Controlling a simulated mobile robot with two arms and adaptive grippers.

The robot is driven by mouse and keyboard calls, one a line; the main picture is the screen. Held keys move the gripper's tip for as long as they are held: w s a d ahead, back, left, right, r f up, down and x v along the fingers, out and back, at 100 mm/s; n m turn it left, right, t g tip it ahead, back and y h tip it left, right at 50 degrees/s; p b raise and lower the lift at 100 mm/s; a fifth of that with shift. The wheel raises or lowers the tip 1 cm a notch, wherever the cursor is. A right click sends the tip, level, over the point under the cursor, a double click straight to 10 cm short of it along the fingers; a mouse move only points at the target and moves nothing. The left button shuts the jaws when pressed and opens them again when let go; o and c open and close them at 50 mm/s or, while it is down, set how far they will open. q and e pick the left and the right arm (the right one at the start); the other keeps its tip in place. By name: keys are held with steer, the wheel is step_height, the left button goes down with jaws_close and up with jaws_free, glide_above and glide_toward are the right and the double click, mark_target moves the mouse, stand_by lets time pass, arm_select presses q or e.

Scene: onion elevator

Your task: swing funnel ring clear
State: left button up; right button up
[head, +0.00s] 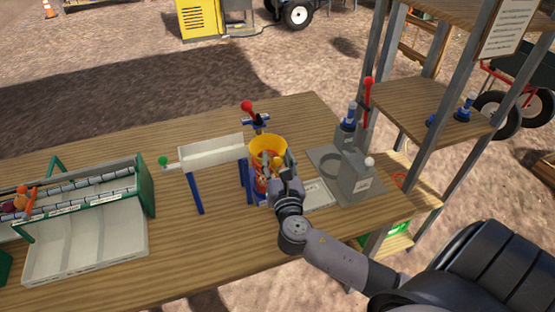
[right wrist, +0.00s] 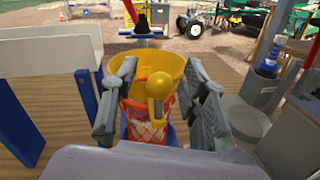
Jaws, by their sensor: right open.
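The yellow funnel ring (head: 268,143) stands on the table at the lower end of the white chute, and it also shows in the right wrist view (right wrist: 140,66). A yellow ball knob (right wrist: 159,85) sticks out on its near side. A red mesh bag (right wrist: 145,122) hangs under the ring. My right gripper (head: 279,168) is open at the near side of the ring. In the right wrist view its grey fingers (right wrist: 160,75) stand left and right of the knob, apart from it. My left gripper is not in view.
A white chute (head: 212,150) on blue legs is left of the ring. A red-knobbed clamp lever (head: 252,112) stands behind it. A grey machine (head: 350,172) is close on the right. A green-framed roller rack (head: 85,195) fills the left. The table's front middle is clear.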

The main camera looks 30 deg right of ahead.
jaws_close()
stand_by(0.4)
stand_by(0.4)
